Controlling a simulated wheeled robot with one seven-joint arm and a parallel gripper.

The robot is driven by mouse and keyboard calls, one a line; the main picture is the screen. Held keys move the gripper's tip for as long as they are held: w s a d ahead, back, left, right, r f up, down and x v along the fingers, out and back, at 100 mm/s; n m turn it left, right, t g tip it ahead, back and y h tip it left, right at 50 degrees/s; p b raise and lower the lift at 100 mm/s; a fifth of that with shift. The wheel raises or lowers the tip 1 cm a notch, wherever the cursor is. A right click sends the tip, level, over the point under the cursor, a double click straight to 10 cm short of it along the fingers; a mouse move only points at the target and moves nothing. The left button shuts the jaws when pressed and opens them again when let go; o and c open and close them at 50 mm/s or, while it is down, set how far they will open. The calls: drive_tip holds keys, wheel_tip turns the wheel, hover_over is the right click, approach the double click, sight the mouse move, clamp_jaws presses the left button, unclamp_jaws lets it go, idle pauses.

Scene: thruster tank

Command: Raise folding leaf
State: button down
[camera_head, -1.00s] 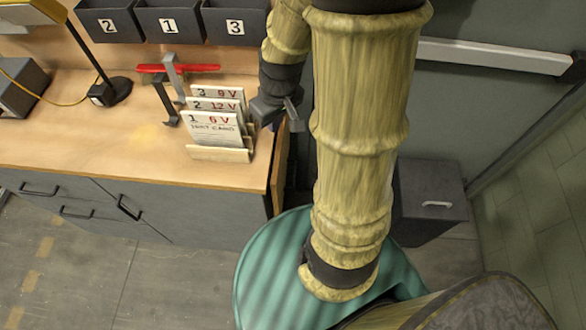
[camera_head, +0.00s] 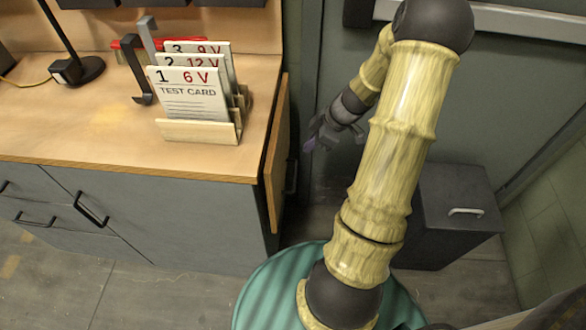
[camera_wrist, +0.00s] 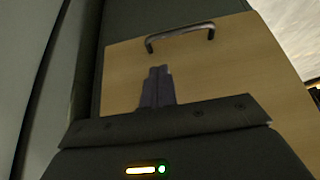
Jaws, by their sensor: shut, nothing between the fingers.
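The folding leaf (camera_head: 277,155) is a wooden panel hanging down at the right end of the workbench. In the wrist view the leaf (camera_wrist: 235,75) shows as a wide wooden face with a metal bar handle (camera_wrist: 180,38) near its upper edge in that picture. My gripper (camera_head: 310,145) is to the right of the leaf, apart from it in the head view. In the wrist view my gripper's fingers (camera_wrist: 156,72) are together and empty, pointing toward the leaf below the handle. I cannot tell the exact gap to the leaf.
The workbench top (camera_head: 60,130) holds a rack of test cards (camera_head: 195,95), a dark clamp-like piece (camera_head: 135,70) and a lamp base (camera_head: 78,70). A dark cabinet (camera_head: 455,215) stands at the right against the wall. Bare floor shows in front of the drawers.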

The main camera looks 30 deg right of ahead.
sight(294, 160)
drive_tip(key=shift+r, duration=0.1)
drive_tip(key=b+x, duration=0.2)
drive_tip(key=x, duration=0.8)
drive_tip(key=shift+d, duration=0.2)
idle(0.4)
